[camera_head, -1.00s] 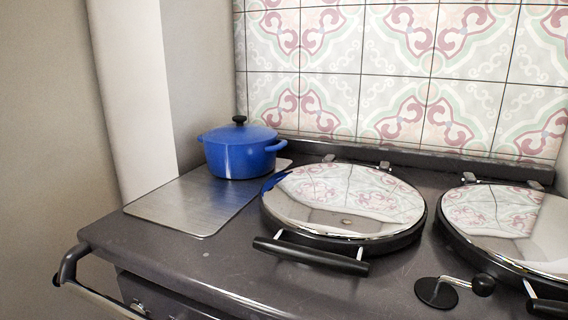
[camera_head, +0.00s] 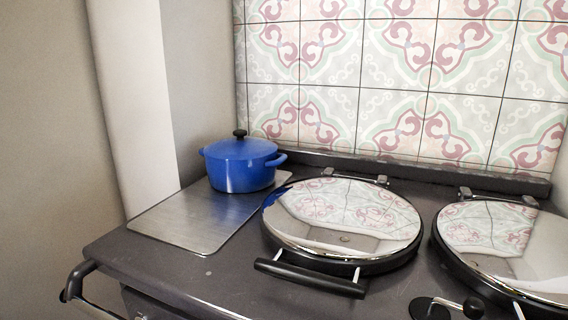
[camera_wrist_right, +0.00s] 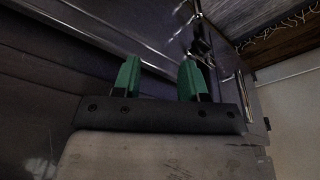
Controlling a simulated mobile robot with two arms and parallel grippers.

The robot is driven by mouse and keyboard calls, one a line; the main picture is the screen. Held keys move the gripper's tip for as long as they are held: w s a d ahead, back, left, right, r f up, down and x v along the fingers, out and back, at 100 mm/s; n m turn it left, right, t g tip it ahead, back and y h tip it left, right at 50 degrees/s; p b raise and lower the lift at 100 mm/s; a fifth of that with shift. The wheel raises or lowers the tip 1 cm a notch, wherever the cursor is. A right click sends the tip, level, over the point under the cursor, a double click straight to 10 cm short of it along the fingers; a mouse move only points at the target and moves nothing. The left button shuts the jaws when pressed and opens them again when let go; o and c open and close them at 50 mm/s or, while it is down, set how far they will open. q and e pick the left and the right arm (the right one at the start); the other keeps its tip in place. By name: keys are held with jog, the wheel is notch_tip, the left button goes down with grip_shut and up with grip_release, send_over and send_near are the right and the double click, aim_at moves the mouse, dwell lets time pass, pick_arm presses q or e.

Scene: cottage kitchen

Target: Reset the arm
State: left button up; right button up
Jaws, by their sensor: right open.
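My right gripper (camera_wrist_right: 158,80) shows in the right wrist view. Its two green fingers stand apart, with nothing between them. Behind the fingers are the dark front of a stove and a shiny metal rail (camera_wrist_right: 115,50). Neither gripper shows in the head view, and my left gripper is in no view.
A blue lidded pot (camera_head: 240,162) stands on a metal plate (camera_head: 190,225) at the left of the dark stove top (camera_head: 225,282). Two round chrome lids, one in the middle (camera_head: 345,212) and one at the right (camera_head: 490,240), are closed. A tiled wall (camera_head: 400,80) stands behind.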

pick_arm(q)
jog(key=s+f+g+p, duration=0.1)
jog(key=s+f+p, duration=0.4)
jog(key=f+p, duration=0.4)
pick_arm(e)
jog(key=s+f+g, duration=0.1)
jog(key=s+f, duration=0.4)
jog(key=f, duration=0.4)
pick_arm(q)
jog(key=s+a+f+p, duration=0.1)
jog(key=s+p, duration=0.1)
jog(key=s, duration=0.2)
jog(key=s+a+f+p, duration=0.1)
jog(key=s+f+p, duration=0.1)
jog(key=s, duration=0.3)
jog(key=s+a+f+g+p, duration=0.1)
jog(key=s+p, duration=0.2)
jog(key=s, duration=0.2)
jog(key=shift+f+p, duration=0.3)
jog(key=shift+p, duration=0.05)
pick_arm(e)
jog(key=s+d+f, duration=0.1)
jog(key=s+f, duration=0.1)
jog(key=s, duration=0.5)
jog(key=s+d+f+g, duration=0.1)
jog(key=s+d+f, duration=0.1)
jog(key=s, duration=0.5)
jog(key=shift+f, duration=0.3)
